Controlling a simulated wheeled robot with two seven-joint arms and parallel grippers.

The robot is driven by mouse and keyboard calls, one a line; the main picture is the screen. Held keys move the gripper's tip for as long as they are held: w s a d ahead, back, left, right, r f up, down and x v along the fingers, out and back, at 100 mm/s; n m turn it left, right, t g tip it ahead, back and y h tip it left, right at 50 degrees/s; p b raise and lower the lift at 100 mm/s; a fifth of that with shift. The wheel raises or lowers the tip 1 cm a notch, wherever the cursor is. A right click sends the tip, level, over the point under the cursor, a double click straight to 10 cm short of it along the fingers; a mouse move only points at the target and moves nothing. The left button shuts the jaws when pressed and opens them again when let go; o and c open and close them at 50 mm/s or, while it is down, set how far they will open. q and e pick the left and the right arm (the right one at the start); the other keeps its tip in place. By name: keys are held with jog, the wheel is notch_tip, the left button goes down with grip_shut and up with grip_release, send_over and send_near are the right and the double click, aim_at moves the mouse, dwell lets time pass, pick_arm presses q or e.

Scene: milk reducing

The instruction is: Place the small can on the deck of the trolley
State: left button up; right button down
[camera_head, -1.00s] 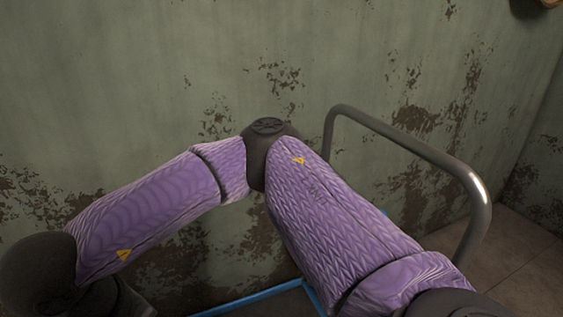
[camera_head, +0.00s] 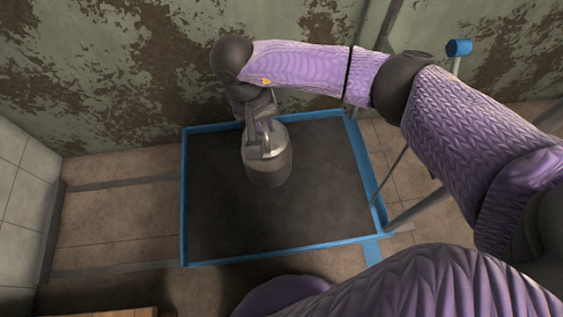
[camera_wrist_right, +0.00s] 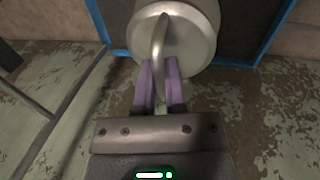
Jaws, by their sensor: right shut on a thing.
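The small can (camera_head: 268,170) is a grey metal can with a lid and a handle on top. In the head view it is over the dark deck (camera_head: 325,205) of the trolley, which has a blue rim (camera_head: 183,200). My right gripper (camera_head: 262,142) is shut on the can's handle from above. In the right wrist view the purple fingers (camera_wrist_right: 160,80) close around the handle of the can (camera_wrist_right: 192,35). The can looks upright. I cannot tell whether its base touches the deck. My left gripper is not in view.
The trolley's grey tubular frame (camera_head: 410,210) rises at the deck's right side. A peeling green wall (camera_head: 120,70) stands behind the deck, and a white tiled wall (camera_head: 25,180) is at the left. The deck around the can is bare.

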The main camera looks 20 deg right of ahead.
aim_at(271, 137)
jog(key=shift+m, duration=0.4)
jog(key=f, duration=0.2)
jog(key=d+f+b, duration=0.1)
jog(key=f, duration=0.3)
jog(key=shift+s+d+f+b, duration=0.1)
jog(key=shift+s+d+b, duration=0.05)
jog(key=shift+s+b, duration=0.2)
notch_tip(271, 137, down, 2)
jog(key=shift+f+b, duration=0.1)
jog(key=shift+b, duration=0.5)
notch_tip(271, 137, down, 3)
jog(key=shift+r+b, duration=0.2)
jog(key=shift+b, duration=0.6)
notch_tip(271, 137, down, 4)
jog(key=shift+r+b, duration=0.25)
jog(key=shift+b, duration=0.9)
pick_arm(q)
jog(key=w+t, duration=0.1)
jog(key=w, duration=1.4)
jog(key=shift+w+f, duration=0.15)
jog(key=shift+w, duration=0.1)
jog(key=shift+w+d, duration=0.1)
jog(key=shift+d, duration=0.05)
pick_arm(e)
jog(key=shift+f, duration=0.15)
jog(key=c, duration=0.7)
grip_release()
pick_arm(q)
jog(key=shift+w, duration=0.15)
